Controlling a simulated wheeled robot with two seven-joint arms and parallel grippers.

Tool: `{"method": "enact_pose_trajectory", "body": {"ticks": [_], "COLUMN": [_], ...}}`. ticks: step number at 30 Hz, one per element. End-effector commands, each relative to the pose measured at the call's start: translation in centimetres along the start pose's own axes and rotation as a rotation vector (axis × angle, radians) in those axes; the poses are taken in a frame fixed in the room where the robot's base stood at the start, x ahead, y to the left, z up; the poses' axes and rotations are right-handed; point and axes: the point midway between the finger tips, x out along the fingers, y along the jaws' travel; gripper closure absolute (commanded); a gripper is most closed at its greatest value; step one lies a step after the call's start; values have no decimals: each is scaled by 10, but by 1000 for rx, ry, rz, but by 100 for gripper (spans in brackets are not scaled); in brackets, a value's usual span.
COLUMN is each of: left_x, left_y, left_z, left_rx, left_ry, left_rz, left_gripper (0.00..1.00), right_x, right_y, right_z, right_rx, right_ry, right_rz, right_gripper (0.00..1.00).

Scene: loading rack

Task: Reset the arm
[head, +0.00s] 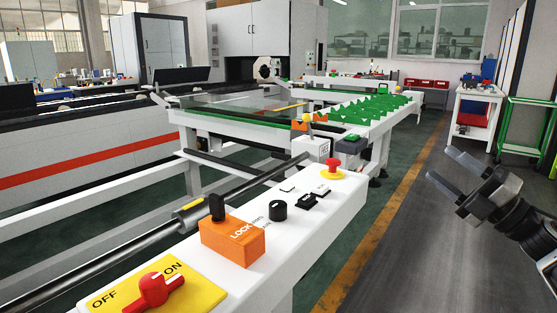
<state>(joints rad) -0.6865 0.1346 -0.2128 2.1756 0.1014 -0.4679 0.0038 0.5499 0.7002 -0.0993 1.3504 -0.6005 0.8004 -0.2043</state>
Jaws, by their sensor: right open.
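My right gripper (455,174) is at the right side of the head view, over the dark floor. Its two fingers are spread apart with nothing between them, and they point up and to the left. It is clear of the white control panel (312,222), which lies to its left. My left gripper is not in view.
The panel carries a red knob on a yellow OFF/ON plate (203,291), an orange lock box (232,240), black switches and a red emergency button (333,166). A loading rack with green notched supports (375,108) stands behind. A white cart (475,115) and green frame (528,101) stand at right.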

Motion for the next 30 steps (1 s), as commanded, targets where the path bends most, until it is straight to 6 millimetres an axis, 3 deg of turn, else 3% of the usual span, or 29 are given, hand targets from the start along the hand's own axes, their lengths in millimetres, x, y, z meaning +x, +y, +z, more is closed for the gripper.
{"method": "enact_pose_trajectory", "body": {"ticks": [1, 3, 7, 12, 17, 18, 23, 26, 30], "left_x": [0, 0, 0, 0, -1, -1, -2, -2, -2], "left_y": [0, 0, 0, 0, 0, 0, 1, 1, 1], "left_z": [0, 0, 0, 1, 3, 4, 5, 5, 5], "left_rx": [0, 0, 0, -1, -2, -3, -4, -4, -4], "left_ry": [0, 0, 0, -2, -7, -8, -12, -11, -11], "left_rz": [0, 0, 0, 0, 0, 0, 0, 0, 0], "left_gripper": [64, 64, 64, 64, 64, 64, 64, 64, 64], "right_x": [-2, -12, -42, -84, -120, -119, -118, -122, -133], "right_y": [3, 2, -16, -53, -90, -107, -156, -187, -230], "right_z": [29, 67, 118, 149, 152, 136, 76, 30, -54], "right_rx": [83, 210, 446, 710, 931, 953, 1016, 1072, 1182], "right_ry": [-150, -356, -684, -1003, -1245, -1236, -1197, -1174, -1142], "right_rz": [24, 50, 69, 50, 0, -29, -121, -184, -281], "right_gripper": [46, 46, 46, 46, 46, 46, 46, 46, 46]}}
